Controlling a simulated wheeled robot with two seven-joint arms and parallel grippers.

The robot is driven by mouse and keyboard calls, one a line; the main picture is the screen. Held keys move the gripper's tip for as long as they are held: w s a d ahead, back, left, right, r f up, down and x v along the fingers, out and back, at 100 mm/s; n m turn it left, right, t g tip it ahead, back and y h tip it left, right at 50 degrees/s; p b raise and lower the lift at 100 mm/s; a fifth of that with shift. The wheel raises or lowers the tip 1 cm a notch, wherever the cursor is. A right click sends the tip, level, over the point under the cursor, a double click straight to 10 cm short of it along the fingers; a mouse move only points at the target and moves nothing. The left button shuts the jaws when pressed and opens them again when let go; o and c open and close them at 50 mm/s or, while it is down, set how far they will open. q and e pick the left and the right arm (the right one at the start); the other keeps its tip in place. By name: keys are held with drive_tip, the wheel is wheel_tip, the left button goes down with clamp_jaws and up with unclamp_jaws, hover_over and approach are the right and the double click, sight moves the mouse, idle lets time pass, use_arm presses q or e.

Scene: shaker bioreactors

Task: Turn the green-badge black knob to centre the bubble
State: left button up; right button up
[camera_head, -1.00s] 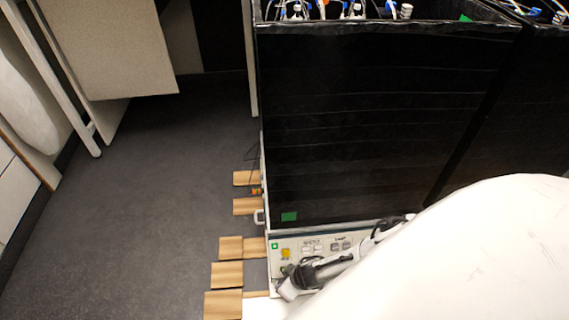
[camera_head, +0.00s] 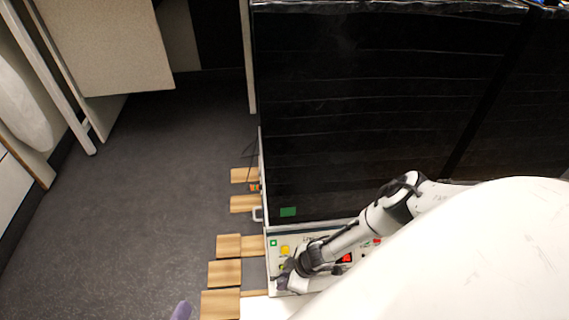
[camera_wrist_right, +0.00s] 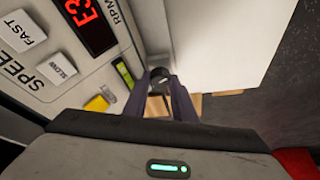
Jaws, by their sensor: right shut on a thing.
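My right gripper (camera_head: 283,280) is at the lower left corner of the shaker's front panel. In the right wrist view, its two dark fingers (camera_wrist_right: 160,98) are shut on a dark round knob (camera_wrist_right: 160,73), mostly hidden between the fingertips. The yellow-green level vial (camera_wrist_right: 123,74) is on the panel beside the knob; its bubble is too small to place. A green square badge (camera_head: 273,243) is on the panel's upper left. A purple tip (camera_head: 181,311), seemingly my left gripper, just enters at the bottom edge; its opening cannot be seen.
The panel has a red display (camera_wrist_right: 88,22), FAST (camera_wrist_right: 23,30) and SLOW (camera_wrist_right: 59,69) buttons, and a yellow part (camera_wrist_right: 97,104). A tall black enclosure (camera_head: 380,120) stands above it. Wooden blocks (camera_head: 225,273) lie left of the shaker. Grey floor (camera_head: 140,190) is open farther left.

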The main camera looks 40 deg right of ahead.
drive_tip(key=shift+s+d+f, duration=0.1)
drive_tip(key=o, duration=0.8)
drive_tip(key=shift+c, duration=0.2)
